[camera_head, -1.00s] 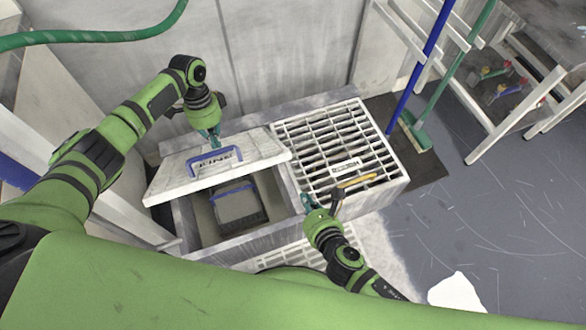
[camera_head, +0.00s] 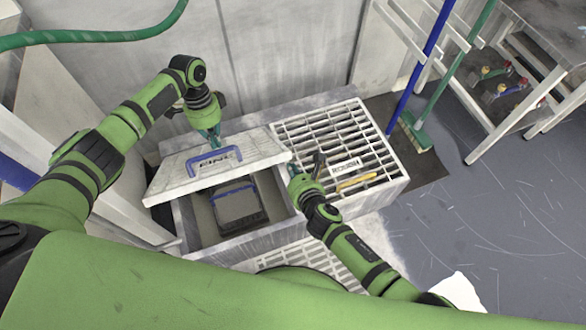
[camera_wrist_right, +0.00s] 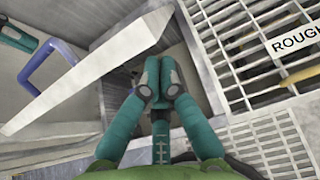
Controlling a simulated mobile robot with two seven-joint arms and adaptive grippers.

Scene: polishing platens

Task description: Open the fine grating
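The fine grating (camera_head: 240,168) is a pale panel with a blue handle (camera_head: 205,166) and the word FINE. It is tilted over the back of the left pit, whose front is open. My left gripper (camera_head: 212,140) is at the panel's back side, close behind the handle. I cannot tell whether it touches or grips anything. My right gripper (camera_head: 293,172) is by the panel's right front corner. In the right wrist view its fingers (camera_wrist_right: 158,75) are together and empty, beside the panel's edge (camera_wrist_right: 100,70). Contact with the panel is unclear.
A dark basket (camera_head: 240,210) with a blue handle sits in the open pit. The rough grating (camera_head: 330,125) lies to the right, with a yellow-handled tool (camera_head: 357,181) on it. A blue pole and a green broom (camera_head: 418,135) stand further right. The grey floor at right is largely clear.

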